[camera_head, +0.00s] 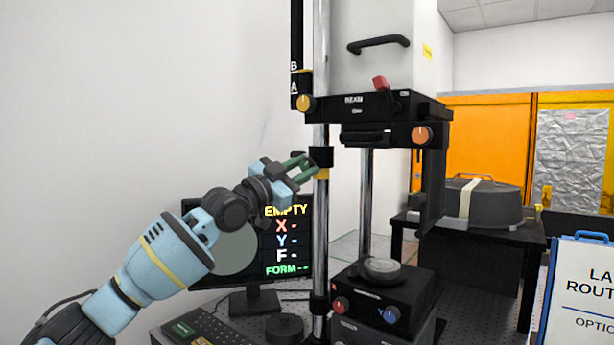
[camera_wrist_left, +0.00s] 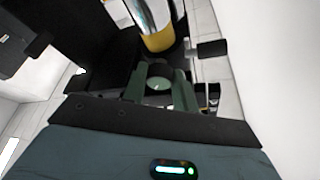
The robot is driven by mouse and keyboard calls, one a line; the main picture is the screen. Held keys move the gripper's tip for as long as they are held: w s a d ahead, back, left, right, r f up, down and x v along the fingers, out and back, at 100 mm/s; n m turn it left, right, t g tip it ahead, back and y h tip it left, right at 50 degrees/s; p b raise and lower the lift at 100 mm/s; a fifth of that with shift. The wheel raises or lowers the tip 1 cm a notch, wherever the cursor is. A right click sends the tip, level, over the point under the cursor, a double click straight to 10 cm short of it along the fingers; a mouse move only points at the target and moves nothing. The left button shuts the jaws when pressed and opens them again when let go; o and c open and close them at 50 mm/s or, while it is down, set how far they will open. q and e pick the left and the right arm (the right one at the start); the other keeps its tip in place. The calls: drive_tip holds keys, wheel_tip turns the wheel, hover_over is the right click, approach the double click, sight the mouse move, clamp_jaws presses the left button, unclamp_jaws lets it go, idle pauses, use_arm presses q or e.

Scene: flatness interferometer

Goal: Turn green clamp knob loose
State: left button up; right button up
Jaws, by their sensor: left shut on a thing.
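The green clamp knob (camera_wrist_left: 158,84) is round with a pale mark on its face, and it sits between the two dark green fingers of my left gripper (camera_wrist_left: 159,93) in the left wrist view. In the head view my left gripper (camera_head: 303,168) reaches in from the left to the chrome column (camera_head: 321,215), at the black and yellow collar (camera_head: 322,173). The gripper is shut on the knob. In the head view the fingers hide most of the knob. My right gripper is not in view.
A monitor (camera_head: 285,242) reading "EMPTY" stands behind my left arm. A white wall is at left.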

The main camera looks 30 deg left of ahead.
use_arm(q)
drive_tip(key=m+b, duration=0.1)
drive_tip(key=m, duration=0.1)
drive_tip(key=shift+w+a+f+m+g+h+b, duration=0.1)
drive_tip(key=shift+f+m+g+h+b, duration=0.1)
drive_tip(key=shift+m+g+h+b, duration=0.2)
drive_tip(key=shift+r+m+g+h+b, duration=0.1)
drive_tip(key=shift+m+g+h+b, duration=0.25)
drive_tip(key=shift+m, duration=0.45)
drive_tip(key=m, duration=0.1)
drive_tip(key=m+g, duration=0.1)
drive_tip(key=shift+r+m+b, duration=0.2)
drive_tip(key=shift+m+b, duration=0.1)
drive_tip(key=shift+b, duration=0.05)
drive_tip(key=m, duration=0.1)
drive_tip(key=m+g, duration=0.1)
drive_tip(key=m, duration=0.1)
drive_tip(key=shift+r+h+p, duration=0.25)
drive_tip(key=shift+h+p, duration=0.05)
drive_tip(key=shift+h, duration=0.05)
drive_tip(key=shift+m, duration=0.4)
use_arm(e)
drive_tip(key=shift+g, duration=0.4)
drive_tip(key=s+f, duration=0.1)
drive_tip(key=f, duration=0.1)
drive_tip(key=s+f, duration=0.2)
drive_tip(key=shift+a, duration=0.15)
